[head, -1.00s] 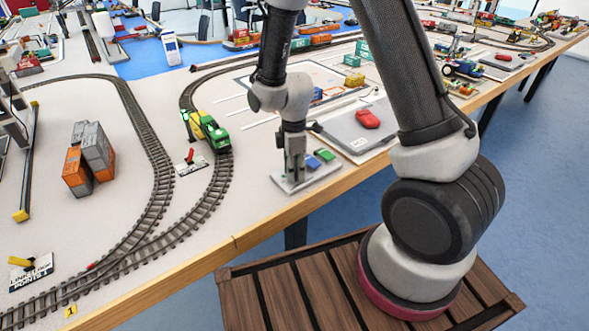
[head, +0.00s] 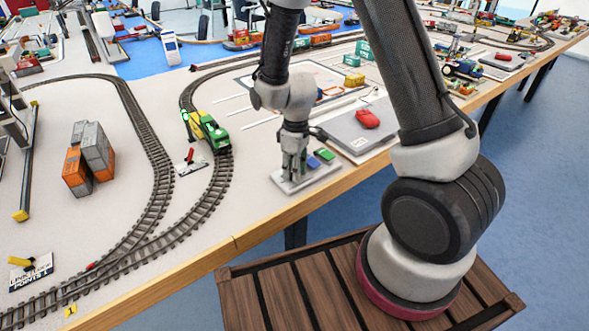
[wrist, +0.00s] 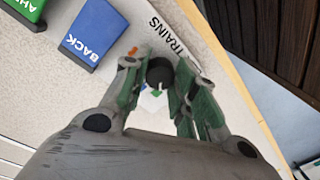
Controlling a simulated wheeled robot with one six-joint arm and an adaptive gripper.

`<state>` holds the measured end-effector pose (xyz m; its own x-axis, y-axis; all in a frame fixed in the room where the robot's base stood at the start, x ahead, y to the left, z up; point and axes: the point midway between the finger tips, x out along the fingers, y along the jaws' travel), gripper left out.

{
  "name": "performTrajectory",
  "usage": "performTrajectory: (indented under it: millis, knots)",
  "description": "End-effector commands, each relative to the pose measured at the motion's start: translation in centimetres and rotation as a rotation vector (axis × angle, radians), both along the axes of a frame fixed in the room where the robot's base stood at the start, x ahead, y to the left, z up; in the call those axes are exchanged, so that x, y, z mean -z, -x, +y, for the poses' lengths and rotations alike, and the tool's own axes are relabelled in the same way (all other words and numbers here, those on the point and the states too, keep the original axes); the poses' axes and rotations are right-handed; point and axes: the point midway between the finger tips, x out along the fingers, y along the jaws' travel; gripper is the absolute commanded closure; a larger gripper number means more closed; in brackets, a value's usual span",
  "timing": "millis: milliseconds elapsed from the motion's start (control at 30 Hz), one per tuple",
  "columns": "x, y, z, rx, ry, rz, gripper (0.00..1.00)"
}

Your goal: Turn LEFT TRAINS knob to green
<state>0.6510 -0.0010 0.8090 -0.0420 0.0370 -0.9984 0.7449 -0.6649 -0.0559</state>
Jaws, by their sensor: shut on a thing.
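The knob (wrist: 160,72) is dark and round, with a pale pointer mark, and sits on a light control panel (wrist: 115,85) next to the printed word TRAINS. My gripper (wrist: 159,80) is over the panel in the wrist view, with its fingers closed around the knob's two sides. Small green, blue and orange marks show on the panel around the knob, partly hidden by the fingers. In the head view my gripper (head: 292,172) points down onto the panel (head: 318,175) near the table edge, and hides the knob.
A blue BACK button (wrist: 92,33) and a green button (wrist: 22,10) stand on the same panel. A grey board with a red object (head: 367,118) lies right of the panel. Curved track with a green and yellow train (head: 210,132) lies to the left.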

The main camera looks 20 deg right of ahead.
Motion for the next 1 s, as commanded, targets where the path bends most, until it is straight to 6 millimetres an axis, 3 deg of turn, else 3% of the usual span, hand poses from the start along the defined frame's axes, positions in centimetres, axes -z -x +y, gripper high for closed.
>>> performTrajectory:
  millis: [733, 767, 800, 900, 1000]
  knots:
    - [-0.02, 0.00, -0.04, 0.104, 0.001, -0.001, 0.96]
    - [-0.02, 0.00, -0.04, 0.104, 0.001, -0.001, 0.70]
    - [-0.02, -0.01, -0.04, 0.104, 0.001, -0.001, 0.63]
    - [-0.02, 0.00, -0.03, 0.104, 0.001, -0.001, 0.50]
    - [-0.01, 0.01, -0.02, 0.104, 0.000, 0.000, 0.50]
